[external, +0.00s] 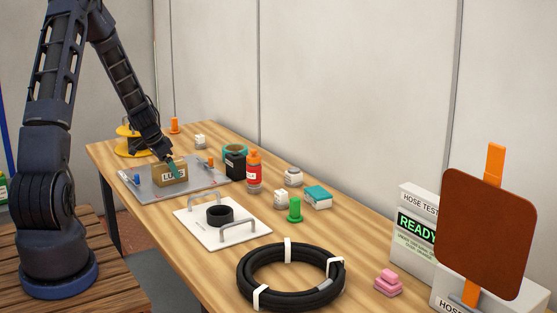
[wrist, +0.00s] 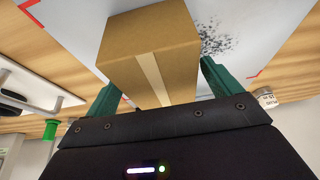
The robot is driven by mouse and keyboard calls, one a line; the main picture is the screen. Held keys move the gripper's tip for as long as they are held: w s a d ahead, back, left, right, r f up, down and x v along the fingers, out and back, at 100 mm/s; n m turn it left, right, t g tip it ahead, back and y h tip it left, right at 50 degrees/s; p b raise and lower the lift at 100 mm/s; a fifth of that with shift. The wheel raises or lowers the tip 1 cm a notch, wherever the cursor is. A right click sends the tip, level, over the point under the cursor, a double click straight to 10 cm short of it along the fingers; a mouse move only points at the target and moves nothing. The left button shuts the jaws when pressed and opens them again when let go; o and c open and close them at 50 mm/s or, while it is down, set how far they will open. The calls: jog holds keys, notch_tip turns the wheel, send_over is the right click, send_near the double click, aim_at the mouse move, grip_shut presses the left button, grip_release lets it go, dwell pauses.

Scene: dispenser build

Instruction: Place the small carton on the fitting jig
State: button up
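In the wrist view, the carton (wrist: 152,50) has a pale tape strip and appears slightly turned relative to my gripper. My gripper (external: 171,163) is at the carton; its green fingertips (wrist: 160,75) lie on either side. I cannot tell whether both touch it. No jig is labelled; a white plate with two handles and a black ring (external: 220,216) stands nearer.
Red corner marks and black specks show on the grey plate. A black container (external: 235,165), a red bottle (external: 253,175) and a green peg (external: 295,212) stand beyond the plates. A black hose coil (external: 290,276) lies nearer. Bare table surrounds the white plate.

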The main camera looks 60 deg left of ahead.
jog(key=shift+r, duration=0.1)
jog(key=v, duration=1.2)
jog(key=d+r, duration=0.9)
jog(key=d, duration=0.4)
jog(key=d+r, duration=0.8)
jog(key=d, duration=0.6)
jog(key=s+d+r, duration=0.3)
jog(key=s+d, duration=0.5)
jog(key=s, duration=0.1)
jog(key=s+d+r, duration=0.4)
jog(key=s+d, duration=0.5)
jog(key=s, duration=0.1)
jog(key=shift+s, duration=0.3)
